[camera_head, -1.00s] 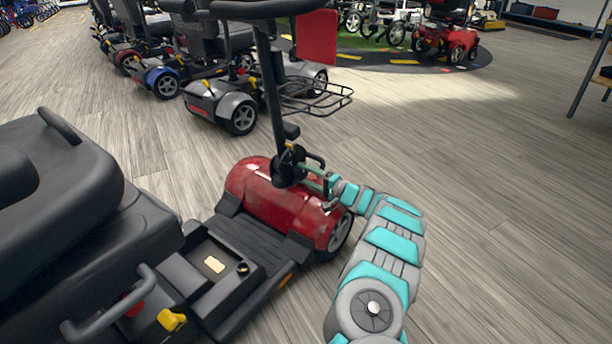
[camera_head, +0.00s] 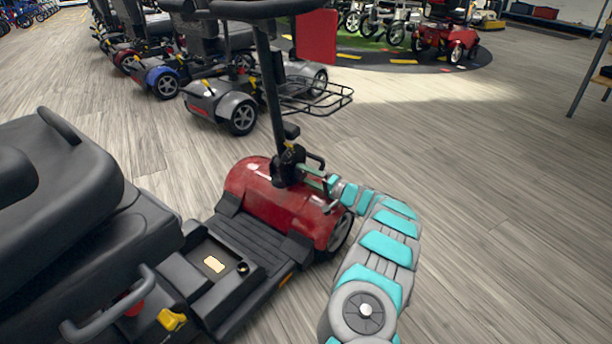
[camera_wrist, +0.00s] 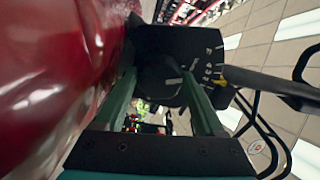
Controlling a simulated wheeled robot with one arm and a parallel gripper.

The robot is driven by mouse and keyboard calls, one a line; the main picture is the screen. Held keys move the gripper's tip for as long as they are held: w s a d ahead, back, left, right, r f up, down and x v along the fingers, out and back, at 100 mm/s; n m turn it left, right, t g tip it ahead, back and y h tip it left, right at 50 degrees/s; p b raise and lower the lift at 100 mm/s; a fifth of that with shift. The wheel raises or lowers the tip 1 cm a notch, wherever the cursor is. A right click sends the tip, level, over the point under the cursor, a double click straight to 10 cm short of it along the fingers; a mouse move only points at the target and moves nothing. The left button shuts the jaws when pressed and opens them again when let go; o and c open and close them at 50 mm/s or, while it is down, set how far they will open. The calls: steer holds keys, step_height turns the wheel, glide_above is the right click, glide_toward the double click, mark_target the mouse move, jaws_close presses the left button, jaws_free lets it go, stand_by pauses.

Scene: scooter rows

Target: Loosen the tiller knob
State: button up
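The scooter's tiller (camera_head: 268,95) rises from its red front body (camera_head: 275,200). The black tiller knob (camera_wrist: 160,78) is at the tiller's base, on a dark plate with white tick marks (camera_wrist: 212,70). The knob carries a pale mark. My gripper (camera_head: 310,177) is at the tiller's base, coming from the right. In the wrist view its two green fingers stand one on each side of the knob, and the knob fills the space between their tips. The exact contact at the tips is dark and partly hidden.
The scooter's black seat (camera_head: 60,200) and floor deck (camera_head: 250,255) are at the left. A grey scooter with a wire basket (camera_head: 315,97) stands behind. A dark lever (camera_wrist: 270,85) runs right of the knob. The wooden floor at right is clear.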

steer(key=o, duration=0.4)
steer(key=shift+d, duration=0.1)
steer(key=p+v, duration=0.1)
steer(key=v, duration=0.6)
steer(key=shift+r, duration=0.1)
steer(key=shift+s+d, duration=0.2)
steer(key=shift+d, duration=0.1)
steer(key=shift+a, duration=0.1)
